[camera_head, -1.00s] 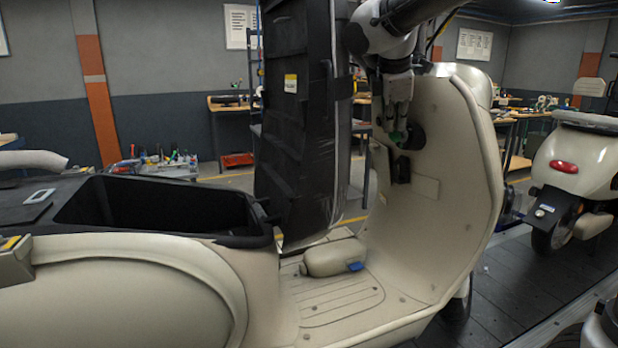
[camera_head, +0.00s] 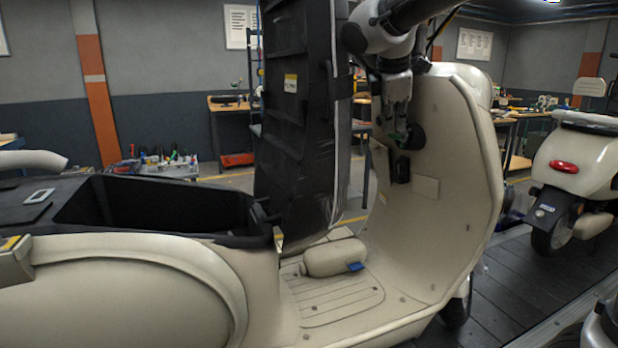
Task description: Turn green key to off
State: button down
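The green key (camera_head: 401,137) shows only as a small green patch at the dark round ignition lock (camera_head: 415,137) on the inner side of the cream scooter's front shield (camera_head: 440,210). My gripper (camera_head: 398,132) points down beside the lock, with its fingertips at the key. The fingers hide most of the key, and I cannot tell whether they are closed on it or which way the key is turned.
The scooter's raised black seat (camera_head: 290,110) stands upright just left of my arm. A cream bottle with a blue cap (camera_head: 335,258) lies on the footboard (camera_head: 330,300). The open storage bin (camera_head: 150,205) is at left. A second scooter (camera_head: 580,165) stands at right.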

jog(key=v, duration=0.8)
jog(key=shift+d+r, duration=0.25)
dwell(0.4)
jog(key=shift+s, duration=0.1)
jog(key=s+d+f+m+g+y, duration=0.2)
jog(key=s+f+m, duration=0.45)
jog(key=f, duration=0.35)
jog(key=s+d+f+m, duration=0.5)
jog(key=s+d, duration=0.3)
jog(key=s, duration=0.1)
jog(key=s+d+f+m, duration=0.5)
jog(key=s+d, duration=0.3)
jog(key=s, duration=0.2)
jog(key=shift+m+t, duration=0.4)
jog(key=shift+m, duration=0.25)
jog(key=shift+s+d, duration=0.1)
